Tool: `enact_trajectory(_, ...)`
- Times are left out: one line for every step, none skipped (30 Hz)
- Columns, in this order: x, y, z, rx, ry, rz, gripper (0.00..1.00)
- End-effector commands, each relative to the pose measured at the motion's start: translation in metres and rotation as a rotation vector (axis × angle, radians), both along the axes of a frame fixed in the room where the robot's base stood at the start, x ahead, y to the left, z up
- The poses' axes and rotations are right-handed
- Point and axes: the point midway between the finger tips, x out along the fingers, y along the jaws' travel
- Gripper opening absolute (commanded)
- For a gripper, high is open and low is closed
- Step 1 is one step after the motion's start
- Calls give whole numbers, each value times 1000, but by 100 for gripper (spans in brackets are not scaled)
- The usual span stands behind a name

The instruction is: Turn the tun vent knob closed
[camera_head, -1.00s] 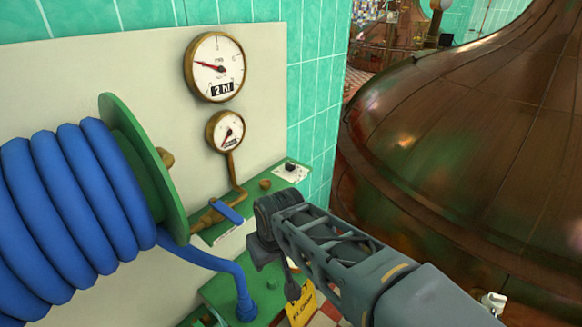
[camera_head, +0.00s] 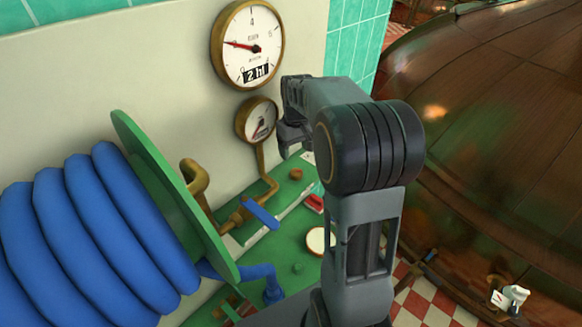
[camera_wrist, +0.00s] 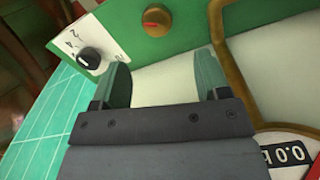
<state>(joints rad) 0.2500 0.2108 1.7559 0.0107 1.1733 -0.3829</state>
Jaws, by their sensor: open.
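A black knob (camera_wrist: 89,58), which I take to be the tun vent knob, sits on a white plate (camera_wrist: 76,38) with dark markings in the wrist view. It is just left of and beyond my left finger, apart from it. My gripper (camera_wrist: 163,75) is open and empty, its two fingers spread over the pale wall panel. In the head view my gripper (camera_head: 288,135) is beside the small gauge, partly hidden by my arm. There only an edge of the white plate (camera_head: 308,157) shows, and the knob is hidden.
A brass knob (camera_wrist: 157,15) is on the green panel above the fingers. A brass pipe (camera_wrist: 232,65) runs close to the right finger. Two gauges, one large (camera_head: 247,45) and one small (camera_head: 257,121), hang on the wall. A blue hose reel (camera_head: 90,230) fills the left; a copper kettle (camera_head: 490,130) stands right.

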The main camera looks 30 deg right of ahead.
Motion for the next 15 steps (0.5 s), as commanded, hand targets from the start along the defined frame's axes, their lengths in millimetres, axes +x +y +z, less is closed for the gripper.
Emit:
enact_trajectory(0,-1,-11,1,5,-2,69)
enact_trajectory(-1,-2,-17,2,6,-3,69)
enact_trajectory(0,-2,-24,1,4,-3,69)
enact_trajectory(-1,-2,-30,1,4,-4,69)
enact_trajectory(-2,-2,-35,1,5,-4,69)
enact_trajectory(-1,-2,-42,1,3,-5,69)
enact_trajectory(-2,-1,-46,0,3,-5,69)
enact_trajectory(-2,-1,-50,-1,2,-6,69)
enact_trajectory(-3,0,-56,-2,1,-6,69)
enact_trajectory(-3,0,-60,-3,0,-6,69)
enact_trajectory(-4,1,-63,-3,1,-6,69)
enact_trajectory(-4,2,-67,-4,-1,-5,69)
enact_trajectory(-4,2,-70,-5,-2,-5,69)
enact_trajectory(-4,3,-72,-6,-2,-5,69)
enact_trajectory(-5,4,-75,-7,-4,-4,69)
